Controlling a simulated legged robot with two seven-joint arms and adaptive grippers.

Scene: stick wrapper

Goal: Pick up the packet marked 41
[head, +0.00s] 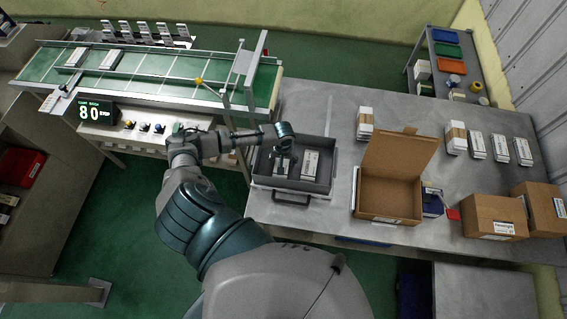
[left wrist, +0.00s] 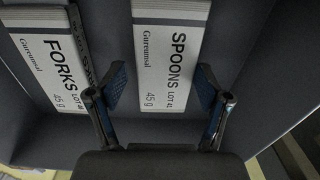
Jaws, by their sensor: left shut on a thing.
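In the left wrist view a white packet printed SPOONS, with a lot number that looks like 41 (left wrist: 168,50), lies between the fingers of my left gripper (left wrist: 160,92). The gripper is shut on it, one finger at each side edge. A second white packet printed FORKS (left wrist: 50,75) lies to its left, apart from the fingers; its lot number is too small to read surely. In the head view my left gripper (head: 284,160) is down inside the grey tray (head: 325,185), and one packet (head: 311,163) shows to its right. My right gripper is not in view.
The grey tray's walls surround the gripper closely. An open cardboard box (head: 388,205) stands to the right. White packets (head: 477,145) stand farther right, with closed cartons (head: 495,216) in front. A conveyor (head: 150,65) is at the left. Bare table lies behind the tray.

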